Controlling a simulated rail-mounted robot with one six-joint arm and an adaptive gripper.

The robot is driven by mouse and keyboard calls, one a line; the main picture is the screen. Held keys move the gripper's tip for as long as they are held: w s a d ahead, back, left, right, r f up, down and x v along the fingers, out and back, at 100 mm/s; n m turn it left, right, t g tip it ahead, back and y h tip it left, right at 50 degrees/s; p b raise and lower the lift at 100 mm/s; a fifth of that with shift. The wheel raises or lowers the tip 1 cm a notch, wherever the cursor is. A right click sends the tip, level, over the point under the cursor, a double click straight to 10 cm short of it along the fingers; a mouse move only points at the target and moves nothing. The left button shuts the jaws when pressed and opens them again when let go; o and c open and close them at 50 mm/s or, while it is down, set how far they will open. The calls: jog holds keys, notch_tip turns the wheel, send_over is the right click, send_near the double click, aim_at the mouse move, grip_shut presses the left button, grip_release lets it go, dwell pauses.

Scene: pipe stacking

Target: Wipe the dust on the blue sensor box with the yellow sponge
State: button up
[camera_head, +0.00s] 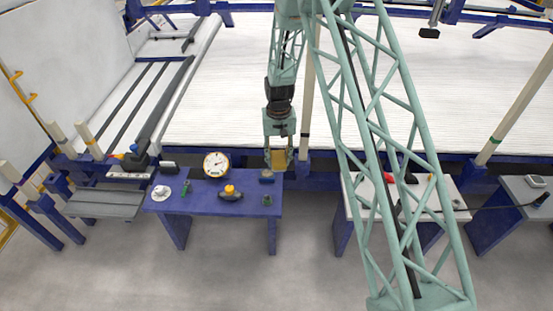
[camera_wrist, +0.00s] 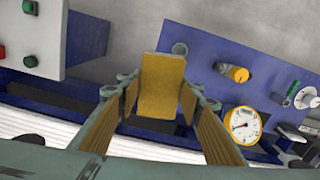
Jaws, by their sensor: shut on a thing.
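My gripper (camera_head: 279,160) points down at the back right corner of the blue table and is shut on the yellow sponge (camera_head: 278,158). In the wrist view the sponge (camera_wrist: 162,85) sits between the fingers, its broad face toward the camera. In the wrist view the right finger hides most of that spot. I cannot make out dust on the box, or whether the sponge touches it.
A white-topped bench (camera_head: 358,212) stands to the right, across a gap. Blue rail beams run behind the table.

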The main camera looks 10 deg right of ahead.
jog(key=s+r+n, duration=0.1)
jog(key=s+r, duration=0.6)
jog(key=s, duration=0.3)
jog(key=shift+s+a+n, duration=0.25)
jog(key=shift+s+n, duration=0.15)
jog(key=shift+d, duration=0.15)
